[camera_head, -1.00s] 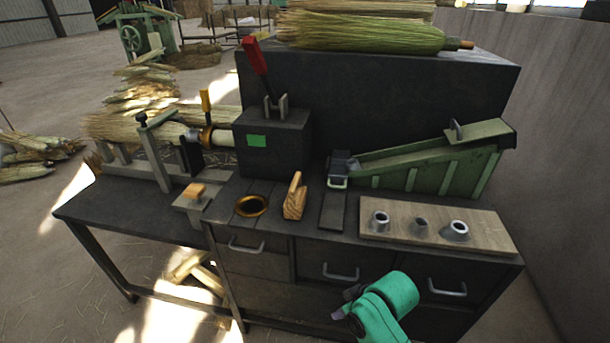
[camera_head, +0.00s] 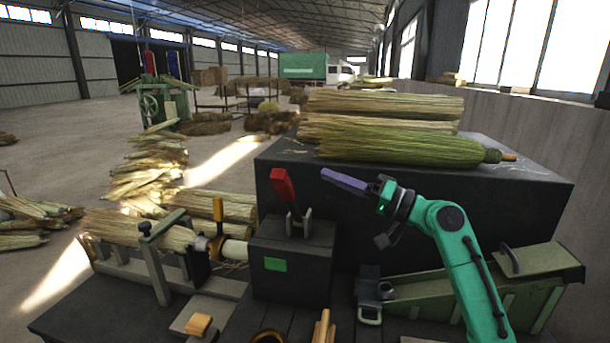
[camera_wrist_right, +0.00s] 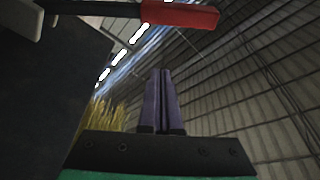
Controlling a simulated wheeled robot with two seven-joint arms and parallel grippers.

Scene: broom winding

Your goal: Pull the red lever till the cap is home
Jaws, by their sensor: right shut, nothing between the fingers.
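The red lever (camera_head: 282,186) stands up from a bracket on a dark box (camera_head: 300,262) with a green patch. Its red handle also shows at the top of the right wrist view (camera_wrist_right: 180,14). My right gripper (camera_head: 325,174) is shut and empty, its purple fingers pointing left, to the right of the red handle and apart from it. The shut fingers show in the middle of the right wrist view (camera_wrist_right: 162,100). A broom head (camera_head: 185,236) lies in the holder left of the box, with a white collar (camera_head: 235,250) facing the box. I cannot make out a cap. My left gripper is out of view.
Broom bundles (camera_head: 400,145) lie on the dark raised block behind the lever. A green sloped trough (camera_head: 480,285) stands at right under my right arm. A yellow-handled clamp (camera_head: 218,215) rises left of the box. Wooden pieces stand at the bench front.

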